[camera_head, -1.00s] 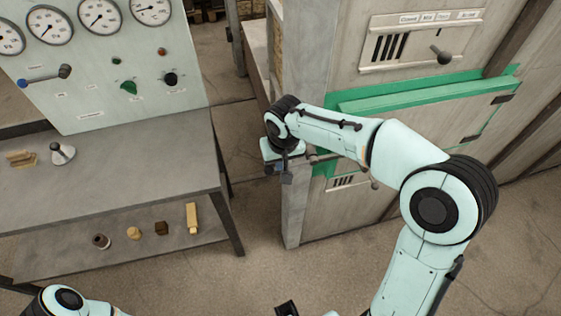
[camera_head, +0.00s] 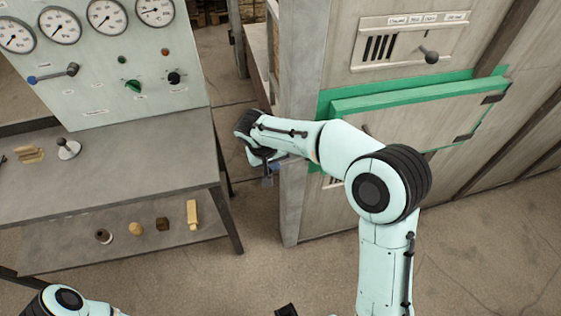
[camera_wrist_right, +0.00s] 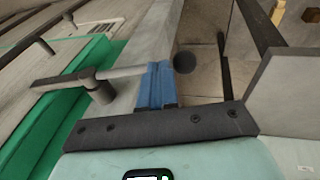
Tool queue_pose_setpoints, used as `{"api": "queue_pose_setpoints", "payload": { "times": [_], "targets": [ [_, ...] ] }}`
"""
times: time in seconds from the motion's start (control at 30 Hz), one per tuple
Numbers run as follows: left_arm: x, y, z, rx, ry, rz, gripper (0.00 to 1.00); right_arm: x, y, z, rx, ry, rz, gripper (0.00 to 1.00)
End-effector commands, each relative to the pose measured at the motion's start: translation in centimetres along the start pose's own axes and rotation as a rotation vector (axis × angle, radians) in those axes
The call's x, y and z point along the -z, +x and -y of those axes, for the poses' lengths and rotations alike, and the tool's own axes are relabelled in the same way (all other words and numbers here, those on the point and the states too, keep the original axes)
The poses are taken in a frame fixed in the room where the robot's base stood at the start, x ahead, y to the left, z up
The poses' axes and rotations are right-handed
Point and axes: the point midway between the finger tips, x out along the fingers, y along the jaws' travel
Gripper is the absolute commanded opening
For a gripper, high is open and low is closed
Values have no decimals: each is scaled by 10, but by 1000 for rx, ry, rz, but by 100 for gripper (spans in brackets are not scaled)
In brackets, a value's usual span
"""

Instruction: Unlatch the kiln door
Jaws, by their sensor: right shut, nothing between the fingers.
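The grey kiln door (camera_head: 410,110) stands in a green surround at the upper right of the head view, partly hidden by my right arm. In the right wrist view, a grey latch lever (camera_wrist_right: 120,73) runs from a short round post (camera_wrist_right: 98,88) towards a dark ball knob (camera_wrist_right: 184,62). My right gripper (camera_head: 268,176) is at the kiln's left front edge. Its blue fingers (camera_wrist_right: 155,82) are shut with nothing between them and overlap the lever beside the knob; I cannot tell if they touch it.
A grey workbench (camera_head: 130,150) with a gauge panel (camera_head: 105,75) stands to the left. Several small items lie on its lower shelf (camera_head: 75,240). A slotted vent plate (camera_head: 405,42) with a dark knob is above the door. The floor in front is clear.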

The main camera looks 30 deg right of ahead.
Motion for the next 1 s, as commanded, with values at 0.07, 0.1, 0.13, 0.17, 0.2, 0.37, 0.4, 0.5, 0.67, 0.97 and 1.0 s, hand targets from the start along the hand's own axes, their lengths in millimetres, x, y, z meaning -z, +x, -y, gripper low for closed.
{"api": "queue_pose_setpoints", "payload": {
  "times": [0.07, 0.1, 0.13, 0.17, 0.2, 0.37, 0.4, 0.5, 0.67, 0.97, 1.0],
  "targets": [
    [-1, 2, 1, 0, 0, 1, 43, 3, 10, 6, -73, -21, 2, 0],
    [-1, 4, 2, 1, -1, 2, 43, 3, 15, 8, -111, -29, 3, 0],
    [-1, 6, 2, 1, -1, 3, 43, 3, 18, 9, -139, -34, 2, 0],
    [-2, 7, 3, 1, -1, 4, 43, 3, 21, 9, -168, -40, 2, 0],
    [-2, 10, 4, 2, -2, 5, 43, 2, 25, 10, -205, -47, 2, 0],
    [-4, 20, 9, 3, -3, 9, 43, 0, 41, 11, -356, -76, 1, 0],
    [-4, 23, 10, 3, -3, 10, 43, -1, 45, 11, -393, -83, 2, 0],
    [-5, 29, 12, 4, -4, 12, 43, -3, 55, 10, -487, -102, 1, 0],
    [-6, 40, 16, 6, -6, 16, 43, -6, 69, 6, -637, -130, 1, 0],
    [-7, 59, 24, 8, -8, 22, 43, -11, 95, -6, -915, -186, 1, 0],
    [-6, 61, 24, 7, -8, 20, 43, -12, 98, -8, -951, -193, 1, 0]
  ]
}}
